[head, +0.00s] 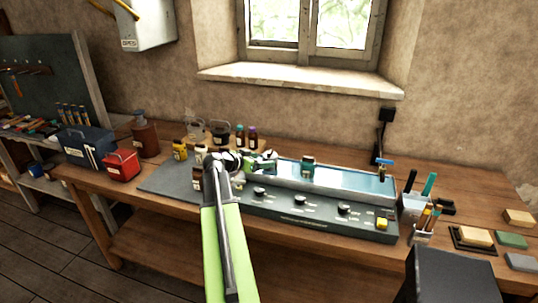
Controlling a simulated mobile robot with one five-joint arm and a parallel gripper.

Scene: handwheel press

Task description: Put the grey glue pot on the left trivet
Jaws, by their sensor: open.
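A small greyish pot with a thin raised handle (196,132) stands at the back of the bench against the wall; it looks like the grey glue pot. A darker handled pot (221,133) stands just right of it. I cannot make out the left trivet; pots, bottles and my arm may cover it. My green arm reaches forward from the bottom centre.
Several bottles, including a yellow one (180,150) and a brown one (197,178), crowd left of my arm. A teal bottle (307,167) stands at the trough (345,181). A knobbed panel (300,214) runs along the front. A red box (121,166) is at left.

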